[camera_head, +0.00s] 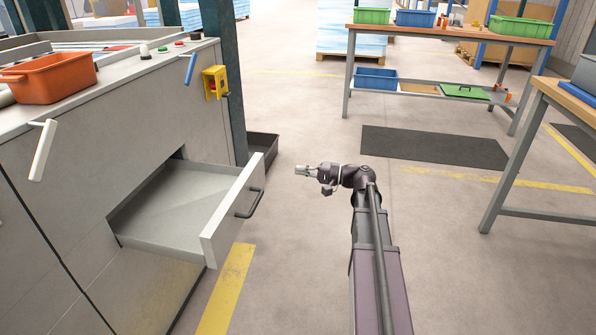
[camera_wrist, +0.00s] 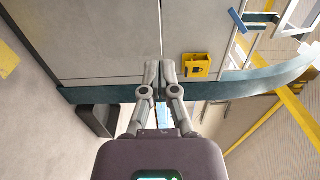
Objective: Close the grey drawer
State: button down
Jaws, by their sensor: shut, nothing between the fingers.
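The grey drawer (camera_head: 170,208) stands pulled out of the front of the grey machine, and its inside looks empty. Its light front panel (camera_head: 233,215) carries a dark bar handle (camera_head: 250,203). My gripper (camera_head: 300,171) is shut and empty, in the air to the right of the drawer front, apart from it. In the wrist view the closed fingers (camera_wrist: 160,68) point towards grey machine panels. I cannot make out the drawer in that view.
The machine bears an orange bin (camera_head: 48,78), a white lever (camera_head: 42,150) and a yellow box (camera_head: 214,82), which also shows in the wrist view (camera_wrist: 196,66). A dark tray (camera_head: 262,146) lies behind the drawer. Workbenches stand at right; floor between is mostly clear.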

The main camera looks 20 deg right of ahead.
aim_at(256, 165)
jog(key=x, duration=1.2)
jog(key=shift+a, duration=0.15)
